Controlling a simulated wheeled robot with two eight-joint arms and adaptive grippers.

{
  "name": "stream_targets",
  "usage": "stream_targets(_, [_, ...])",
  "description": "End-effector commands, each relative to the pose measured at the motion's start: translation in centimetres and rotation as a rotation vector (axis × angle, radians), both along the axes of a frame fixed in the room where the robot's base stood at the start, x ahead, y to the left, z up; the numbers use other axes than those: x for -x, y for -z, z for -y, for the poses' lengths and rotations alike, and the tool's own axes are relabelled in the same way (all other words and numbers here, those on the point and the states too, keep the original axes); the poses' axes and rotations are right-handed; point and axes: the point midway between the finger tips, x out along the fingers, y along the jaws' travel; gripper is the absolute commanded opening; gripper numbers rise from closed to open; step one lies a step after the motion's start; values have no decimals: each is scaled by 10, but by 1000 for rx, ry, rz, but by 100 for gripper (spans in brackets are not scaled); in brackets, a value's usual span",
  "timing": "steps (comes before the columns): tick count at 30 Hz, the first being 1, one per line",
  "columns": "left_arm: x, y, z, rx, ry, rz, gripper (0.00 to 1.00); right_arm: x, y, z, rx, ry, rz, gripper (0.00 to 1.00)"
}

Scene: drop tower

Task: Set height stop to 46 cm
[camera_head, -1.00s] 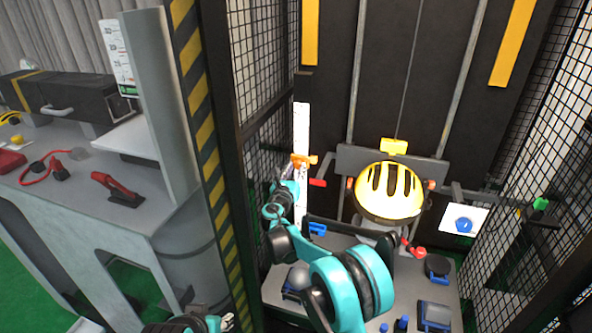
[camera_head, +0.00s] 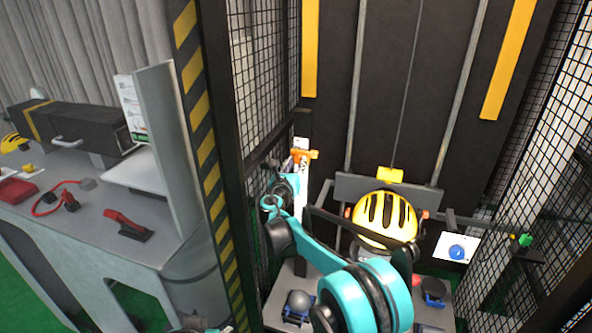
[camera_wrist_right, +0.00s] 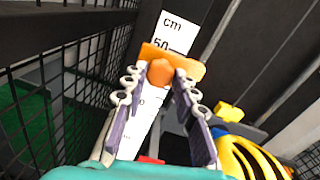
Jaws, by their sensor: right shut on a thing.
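The orange height stop (camera_head: 305,154) sits near the top of the white upright scale (camera_head: 301,143). In the right wrist view the stop (camera_wrist_right: 172,66) lies just below the printed 50 of the cm scale (camera_wrist_right: 172,28); its exact reading is hidden by the stop and fingers. My right gripper (camera_head: 294,163) is shut on the stop, and its fingers (camera_wrist_right: 163,78) flank the orange knob in the right wrist view. A bit of my left arm (camera_head: 200,327) shows at the bottom edge; its jaws cannot be made out.
A yellow helmet (camera_head: 384,217) sits on the drop carriage right of the scale. Black mesh (camera_head: 262,90) stands close left of my right gripper. A blue button (camera_head: 457,252) is on a white plate at right. A side bench (camera_head: 60,215) with a red-handled tool (camera_head: 127,222) stands left.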

Motion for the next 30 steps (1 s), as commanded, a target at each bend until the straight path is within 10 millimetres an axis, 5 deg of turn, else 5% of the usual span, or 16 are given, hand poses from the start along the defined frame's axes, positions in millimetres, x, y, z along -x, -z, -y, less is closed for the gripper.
stream_targets(14, [0,-4,0,0,0,0,37,0,-9,0,1,0,1,0])
stream_targets(15, [0,-4,0,0,0,0,37,0,-9,0,1,0,1,36])
stream_targets(17, [0,-4,0,0,0,0,37,0,-9,0,1,0,0,49])
stream_targets(30, [0,-5,0,0,0,0,37,12,-9,-4,0,-1,0,49])
